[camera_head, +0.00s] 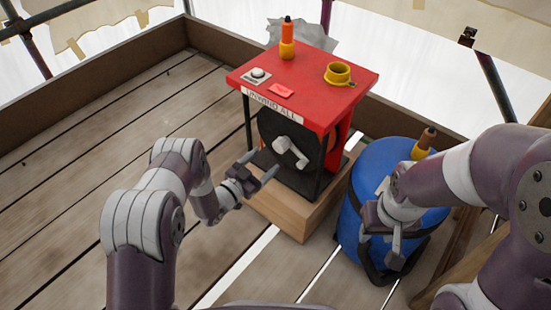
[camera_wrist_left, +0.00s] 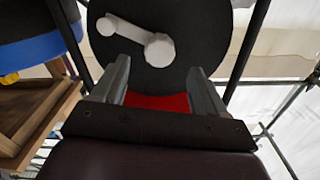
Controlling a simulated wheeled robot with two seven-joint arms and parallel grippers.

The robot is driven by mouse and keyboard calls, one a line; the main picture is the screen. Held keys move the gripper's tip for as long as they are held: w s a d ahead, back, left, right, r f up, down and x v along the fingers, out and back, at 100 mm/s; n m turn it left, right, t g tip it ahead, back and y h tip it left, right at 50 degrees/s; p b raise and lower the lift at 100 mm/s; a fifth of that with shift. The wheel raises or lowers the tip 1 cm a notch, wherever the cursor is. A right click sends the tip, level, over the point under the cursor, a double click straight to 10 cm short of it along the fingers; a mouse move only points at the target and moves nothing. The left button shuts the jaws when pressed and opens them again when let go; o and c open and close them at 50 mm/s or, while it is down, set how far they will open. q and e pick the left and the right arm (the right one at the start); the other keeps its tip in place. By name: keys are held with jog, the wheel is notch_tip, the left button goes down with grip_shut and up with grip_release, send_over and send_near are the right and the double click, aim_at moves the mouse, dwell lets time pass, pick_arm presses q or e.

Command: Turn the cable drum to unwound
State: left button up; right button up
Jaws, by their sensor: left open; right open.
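The cable drum (camera_head: 268,132) is black and sits in a dark frame under a red top. A white crank handle (camera_head: 290,152) is on its face. The left wrist view shows the round black drum (camera_wrist_left: 190,48) with the white crank (camera_wrist_left: 135,35) between and beyond the fingers. A label reading "UNWIND ALL" (camera_head: 270,104) is on the red top's front edge. My left gripper (camera_head: 258,172) is open and empty, in front of the drum and left of the crank, apparently apart from it. My right gripper (camera_head: 381,240) is open by the blue barrel.
The frame stands on a wooden block (camera_head: 290,213). A blue barrel (camera_head: 360,170) stands to the right. Plank floor (camera_head: 90,170) is clear at left.

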aim_at(277, 149)
pick_arm(q)
jog(key=b+x, duration=0.2)
jog(key=x, duration=0.3)
jog(key=shift+w+d+f, duration=0.15)
jog(key=shift+f, duration=0.05)
jog(key=shift+w+d+r, duration=0.2)
jog(key=shift+w+d, duration=0.1)
jog(key=shift+w, duration=0.15)
grip_shut()
pick_arm(e)
notch_tip(277, 149, down, 3)
jog(key=shift+f, duration=0.1)
pick_arm(q)
jog(key=m, duration=0.3)
jog(key=shift+a+m+p, duration=0.1)
jog(key=shift+m+p, duration=0.25)
jog(key=shift+m, duration=1.55)
pick_arm(e)
jog(key=shift+r, duration=0.5)
